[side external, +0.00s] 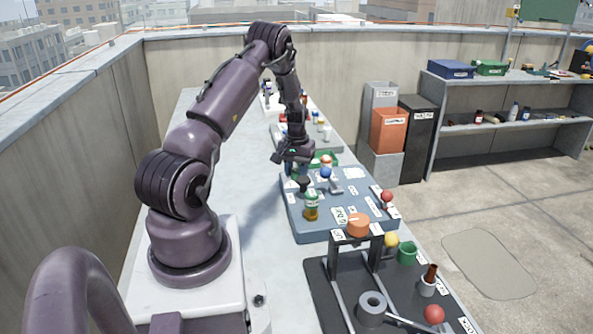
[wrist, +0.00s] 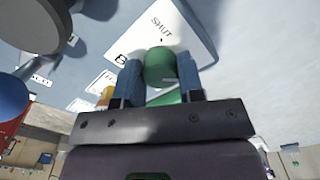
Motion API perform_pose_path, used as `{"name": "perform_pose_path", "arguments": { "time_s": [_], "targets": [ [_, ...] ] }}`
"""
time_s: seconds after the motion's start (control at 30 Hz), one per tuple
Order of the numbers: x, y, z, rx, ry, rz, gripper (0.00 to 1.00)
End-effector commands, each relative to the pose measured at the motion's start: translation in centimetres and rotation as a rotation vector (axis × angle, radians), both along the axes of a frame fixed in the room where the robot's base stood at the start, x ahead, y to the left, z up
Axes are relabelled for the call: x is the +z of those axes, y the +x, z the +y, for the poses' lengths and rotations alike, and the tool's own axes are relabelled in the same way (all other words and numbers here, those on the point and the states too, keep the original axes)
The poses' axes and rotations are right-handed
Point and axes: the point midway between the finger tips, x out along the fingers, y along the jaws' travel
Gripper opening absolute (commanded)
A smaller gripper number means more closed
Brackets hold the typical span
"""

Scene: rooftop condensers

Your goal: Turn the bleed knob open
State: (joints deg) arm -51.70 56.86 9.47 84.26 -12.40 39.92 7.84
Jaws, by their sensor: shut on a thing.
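In the wrist view, my gripper (wrist: 160,75) has its two blue fingers on either side of a round green knob (wrist: 160,64), shut on it. The knob stands in front of a white label (wrist: 150,30) that reads SHUT, with a second word starting with B mostly hidden. In the side view, my gripper (side external: 296,164) points down at the far left part of the blue-grey panel (side external: 310,232). The green knob is hidden there by my gripper, and its turn angle cannot be told.
Close by on the panel are a blue ball knob (side external: 326,172), a black knob (side external: 304,184) and a green-topped jar (side external: 311,207). The bench left of the panel is clear.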

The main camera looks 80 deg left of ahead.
Motion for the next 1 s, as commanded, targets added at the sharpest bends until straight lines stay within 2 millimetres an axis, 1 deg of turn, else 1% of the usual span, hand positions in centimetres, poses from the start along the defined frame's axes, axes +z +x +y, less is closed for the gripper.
{"name": "perform_pose_path", "arguments": {
  "time_s": [0.2, 0.67, 0.7, 0.77, 0.8, 1.0],
  "targets": [
    [0.08, 0.02, 0.09, -0.049, 0.003, -0.001, 0.12],
    [0.07, 0.02, 0.08, -0.061, 0.003, -0.001, 0.12],
    [0.07, 0.02, 0.08, -0.061, 0.003, -0.001, 0.42],
    [0.06, 0.02, 0.07, -0.061, 0.003, -0.001, 0.56],
    [0.06, 0.02, 0.07, -0.06, 0.002, 0.0, 0.61],
    [0.03, 0.01, 0.03, -0.059, 0.001, -0.001, 0.61]
  ]
}}
